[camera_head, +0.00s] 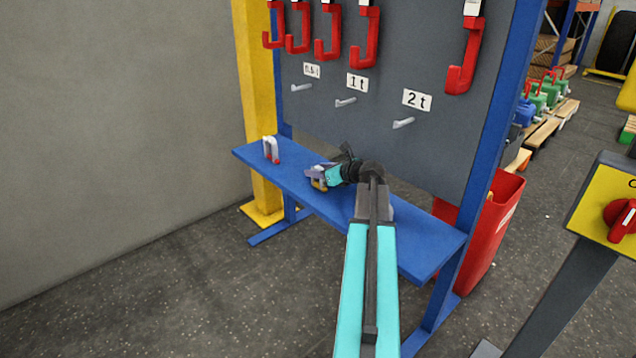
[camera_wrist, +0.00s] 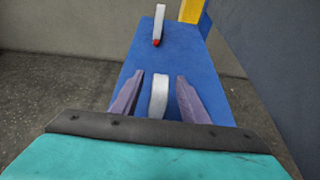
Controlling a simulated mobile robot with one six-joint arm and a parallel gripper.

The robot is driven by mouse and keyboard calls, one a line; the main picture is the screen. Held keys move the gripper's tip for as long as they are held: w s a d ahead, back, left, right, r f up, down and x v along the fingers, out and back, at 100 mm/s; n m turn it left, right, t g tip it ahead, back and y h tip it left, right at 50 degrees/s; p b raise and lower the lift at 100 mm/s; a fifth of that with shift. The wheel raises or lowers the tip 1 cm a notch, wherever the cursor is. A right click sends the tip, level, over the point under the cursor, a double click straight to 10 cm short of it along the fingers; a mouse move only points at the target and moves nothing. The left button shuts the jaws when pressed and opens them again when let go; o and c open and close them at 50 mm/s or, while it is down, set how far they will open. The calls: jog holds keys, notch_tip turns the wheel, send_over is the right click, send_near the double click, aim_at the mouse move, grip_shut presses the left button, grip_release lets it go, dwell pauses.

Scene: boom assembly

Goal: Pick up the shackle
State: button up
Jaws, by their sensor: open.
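A blue shelf (camera_head: 415,235) bears two shackles. One grey shackle with a red pin end (camera_head: 271,149) stands upright near the shelf's left end; it also shows in the wrist view (camera_wrist: 159,26), farther off. The second shackle, a pale curved bow in the wrist view (camera_wrist: 159,97), stands between my gripper's two purple fingers. My gripper (camera_wrist: 154,95) is open, with a gap on each side of this bow. In the head view my gripper (camera_head: 318,177) is low over the shelf, and the near shackle is largely hidden by it.
A grey panel (camera_head: 420,60) behind the shelf carries red hooks (camera_head: 465,55) and pegs labelled with weights. A yellow post (camera_head: 258,90) stands at the left, a blue post (camera_head: 497,130) at the right. A red bin (camera_head: 495,230) stands behind the right post.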

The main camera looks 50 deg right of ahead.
dwell(0.4)
grip_shut()
jog(key=shift+r, duration=0.2)
